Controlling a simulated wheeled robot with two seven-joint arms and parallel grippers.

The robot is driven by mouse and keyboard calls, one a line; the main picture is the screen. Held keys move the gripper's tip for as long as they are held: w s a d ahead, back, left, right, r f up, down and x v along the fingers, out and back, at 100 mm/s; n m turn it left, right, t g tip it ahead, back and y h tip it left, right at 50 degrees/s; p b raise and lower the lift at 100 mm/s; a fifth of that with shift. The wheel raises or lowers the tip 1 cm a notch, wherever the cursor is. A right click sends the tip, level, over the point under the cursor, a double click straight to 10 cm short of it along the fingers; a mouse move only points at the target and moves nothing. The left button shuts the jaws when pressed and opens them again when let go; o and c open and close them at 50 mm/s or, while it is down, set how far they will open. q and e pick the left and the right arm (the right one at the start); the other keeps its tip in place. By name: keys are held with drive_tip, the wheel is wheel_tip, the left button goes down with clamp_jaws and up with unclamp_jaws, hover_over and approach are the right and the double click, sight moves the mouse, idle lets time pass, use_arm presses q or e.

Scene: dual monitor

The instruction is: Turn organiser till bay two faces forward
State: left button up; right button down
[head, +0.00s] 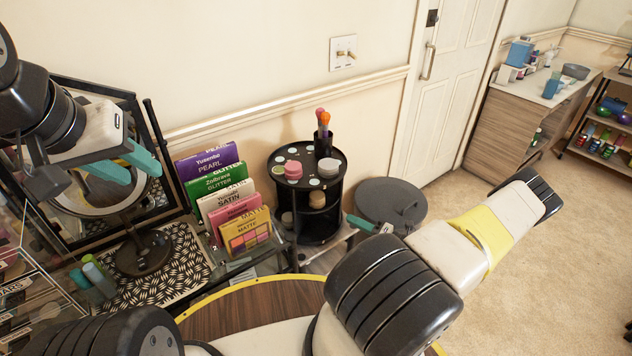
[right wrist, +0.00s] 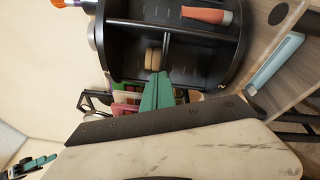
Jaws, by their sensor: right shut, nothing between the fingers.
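The organiser (head: 320,228) is a round black tower with open shelf bays, standing upright right of the palette rack. It also shows close up in the right wrist view (right wrist: 205,60), with a divider between bays. One bay holds stacked tan discs (right wrist: 152,58); another holds an orange-brown tube (right wrist: 207,15). I see no readable bay number. My right gripper (head: 361,223) is shut and empty, low at the organiser's right side; its teal fingers (right wrist: 158,92) point at the bays. I cannot tell whether they touch. My left gripper (head: 126,166) is open and empty before the mirror.
Open carpet lies further right.

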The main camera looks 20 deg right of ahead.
drive_tip(key=w+a+r+m, duration=0.1)
drive_tip(key=w+r+m, duration=0.1)
drive_tip(key=w, duration=0.8)
drive_tip(key=shift+a+m+g, duration=0.2)
drive_tip(key=shift+m+g, duration=0.1)
drive_tip(key=shift+m, duration=0.6)
